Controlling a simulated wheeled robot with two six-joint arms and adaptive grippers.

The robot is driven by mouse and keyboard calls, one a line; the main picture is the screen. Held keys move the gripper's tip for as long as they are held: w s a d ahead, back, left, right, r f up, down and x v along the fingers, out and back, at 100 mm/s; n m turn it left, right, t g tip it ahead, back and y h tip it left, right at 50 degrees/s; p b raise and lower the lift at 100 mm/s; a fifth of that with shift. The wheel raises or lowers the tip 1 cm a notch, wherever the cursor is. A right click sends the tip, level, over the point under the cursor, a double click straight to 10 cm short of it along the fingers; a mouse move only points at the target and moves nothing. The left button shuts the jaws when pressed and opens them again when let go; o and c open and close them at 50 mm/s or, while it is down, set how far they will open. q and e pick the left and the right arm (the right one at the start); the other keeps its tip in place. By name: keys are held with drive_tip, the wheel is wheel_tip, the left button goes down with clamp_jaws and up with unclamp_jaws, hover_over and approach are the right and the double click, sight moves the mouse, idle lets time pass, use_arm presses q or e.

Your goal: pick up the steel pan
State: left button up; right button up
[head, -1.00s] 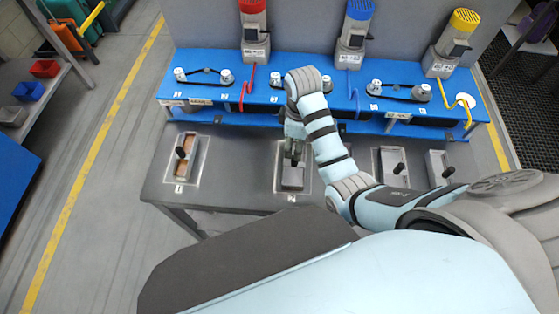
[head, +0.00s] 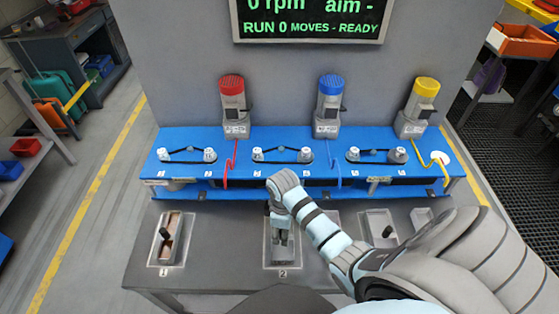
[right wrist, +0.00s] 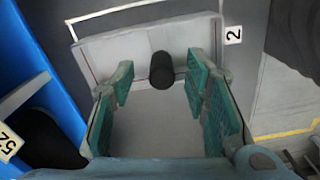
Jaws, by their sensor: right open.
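A grey metal pan (head: 282,257) lies in the place marked 2 on the dark bench, under my right gripper (head: 281,229). In the right wrist view the pan (right wrist: 152,118) is a shallow grey plate with a raised rim and an upright black knob (right wrist: 162,70). My right gripper (right wrist: 166,85) is open, pointing down, with its green-padded fingers on either side of the knob and a gap to each. I cannot tell how high the fingertips are above the pan. My left gripper is not in view.
A copper-coloured pan (head: 173,238) with a black knob sits at place 1. A grey pan (head: 380,222) with a knob lies to the right, and another place is partly hidden by my arm. A blue rack (head: 300,170) with motors and wires stands close behind. A screen (head: 308,20) hangs above.

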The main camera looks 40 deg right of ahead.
drive_tip(key=f+b, duration=0.2)
drive_tip(key=f, duration=0.1)
drive_tip(key=f+b, duration=0.1)
drive_tip(key=f, duration=0.1)
drive_tip(key=shift+s, duration=0.25)
drive_tip(key=shift+r, duration=0.15)
drive_tip(key=c, duration=1)
drive_tip(key=shift+r, duration=0.1)
drive_tip(key=shift+w, duration=0.1)
